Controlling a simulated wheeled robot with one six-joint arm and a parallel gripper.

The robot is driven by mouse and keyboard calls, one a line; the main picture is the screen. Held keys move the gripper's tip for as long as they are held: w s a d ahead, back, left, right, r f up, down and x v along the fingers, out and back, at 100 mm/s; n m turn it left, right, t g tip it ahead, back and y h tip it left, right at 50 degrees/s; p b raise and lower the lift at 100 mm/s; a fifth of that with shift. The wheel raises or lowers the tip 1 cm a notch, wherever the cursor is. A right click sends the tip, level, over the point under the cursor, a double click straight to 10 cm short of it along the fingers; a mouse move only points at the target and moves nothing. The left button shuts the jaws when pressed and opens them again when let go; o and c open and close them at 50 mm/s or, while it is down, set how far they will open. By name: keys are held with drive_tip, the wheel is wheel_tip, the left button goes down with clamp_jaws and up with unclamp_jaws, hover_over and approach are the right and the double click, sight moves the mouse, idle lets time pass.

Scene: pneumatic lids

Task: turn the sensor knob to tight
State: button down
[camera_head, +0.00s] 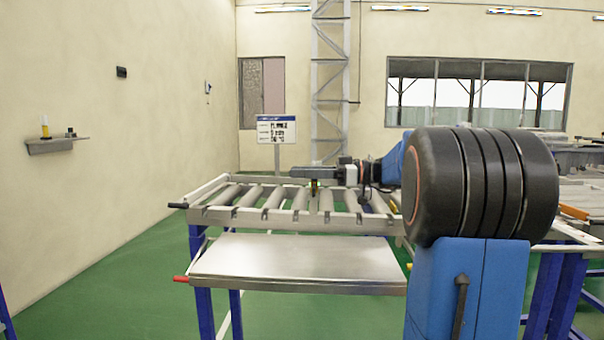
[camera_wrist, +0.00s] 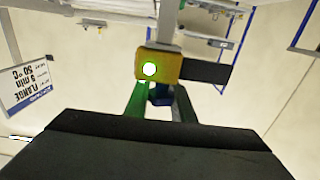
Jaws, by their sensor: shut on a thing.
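The sensor is a small yellow block (camera_wrist: 172,68) with a lit green lamp (camera_wrist: 149,69) on its face, seen in the wrist view. A dark arm sticks out from its right side. The dark blue sensor knob (camera_wrist: 160,97) sits just below the block. My gripper (camera_wrist: 160,92) has its green fingers on both sides of the knob and is shut on it. The fingers hide part of the knob, and its turn position cannot be read. In the head view my gripper (camera_head: 314,186) is at the roller table's far side, and the sensor is too small to make out clearly.
The roller table (camera_head: 228,217) has several grey rollers and a steel shelf (camera_head: 297,258) in front. A wall shelf (camera_head: 57,145) holds small items at left. Green floor is clear at left.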

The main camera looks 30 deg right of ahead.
drive_tip(key=shift+t, duration=0.3)
drive_tip(key=shift+w+d+m+t+h, duration=0.25)
drive_tip(key=shift+d+m+t+h, duration=0.3)
drive_tip(key=shift+m+t+h, duration=1.3)
drive_tip(key=shift+w+d+m+t+h, duration=0.25)
drive_tip(key=shift+d+m+t+h, duration=0.3)
drive_tip(key=shift+m+h, duration=2.4)
drive_tip(key=shift+w+d+m+t+h, duration=0.4)
drive_tip(key=shift+m+t+h, duration=0.95)
drive_tip(key=shift+h, duration=1.95)
drive_tip(key=shift+s+d+m+h, duration=0.2)
drive_tip(key=shift+m+h, duration=0.15)
drive_tip(key=shift+h, duration=0.15)
drive_tip(key=c, duration=1.5)
unclamp_jaws()
drive_tip(key=shift+w, duration=0.1)
